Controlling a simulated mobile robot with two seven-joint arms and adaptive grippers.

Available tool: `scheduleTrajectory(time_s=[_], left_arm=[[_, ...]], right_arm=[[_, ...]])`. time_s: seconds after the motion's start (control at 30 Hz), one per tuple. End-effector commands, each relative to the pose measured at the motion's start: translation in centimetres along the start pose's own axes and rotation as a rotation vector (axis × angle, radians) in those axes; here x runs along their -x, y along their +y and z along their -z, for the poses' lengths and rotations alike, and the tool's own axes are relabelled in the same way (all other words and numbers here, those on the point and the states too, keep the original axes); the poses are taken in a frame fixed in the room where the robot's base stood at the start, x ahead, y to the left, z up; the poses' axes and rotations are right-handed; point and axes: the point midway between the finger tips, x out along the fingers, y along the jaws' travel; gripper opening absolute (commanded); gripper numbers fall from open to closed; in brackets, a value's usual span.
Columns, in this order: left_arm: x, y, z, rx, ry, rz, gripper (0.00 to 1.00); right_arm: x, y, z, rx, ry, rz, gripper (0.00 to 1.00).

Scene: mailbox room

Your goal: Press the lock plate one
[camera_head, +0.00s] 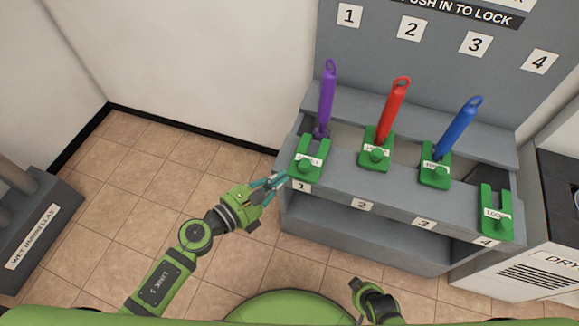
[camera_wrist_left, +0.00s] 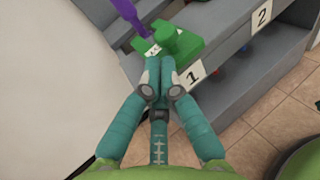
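The green lock plate one (camera_head: 316,146) sits on the front of the grey rack above the number 1 label, with a round green knob and a small white tag. A purple umbrella (camera_head: 327,95) stands upright just behind it. My left gripper (camera_head: 284,176) is at the plate's near left side, its teal fingers together with nothing between them. In the left wrist view the closed fingertips (camera_wrist_left: 160,68) point at the green plate (camera_wrist_left: 186,27) and overlap its near edge; I cannot tell if they touch. Part of my right arm shows at the bottom of the head view, its fingers not visible.
Red (camera_head: 392,112) and blue (camera_head: 460,127) umbrellas stand at slots two and three. Slot four's plate (camera_head: 488,218) has no umbrella. A grey wet umbrellas bin (camera_head: 52,222) is at left, a white dry unit (camera_head: 540,255) at right. Tiled floor at left is clear.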

Motion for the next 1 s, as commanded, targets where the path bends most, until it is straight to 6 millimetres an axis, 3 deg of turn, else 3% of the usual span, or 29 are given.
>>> scheduleTrajectory(time_s=[0.1,0.23,0.77,1.0], left_arm=[[-2.1,0.0,-0.1,0.001,-0.002,-0.001,0.00],[-3.4,0.0,0.0,0.000,0.000,-0.001,0.00],[-4.3,0.2,0.0,0.000,0.000,-0.001,0.00],[-8.5,2.4,-0.5,-0.002,-0.003,0.000,0.00]], right_arm=[[0.0,0.1,0.0,0.002,0.007,-0.001,0.00],[-0.1,0.1,0.0,0.002,0.008,-0.001,0.00],[-0.1,0.1,-0.1,0.002,0.008,-0.001,0.00],[-0.2,-0.1,-0.1,-0.001,-0.009,0.001,0.00]])
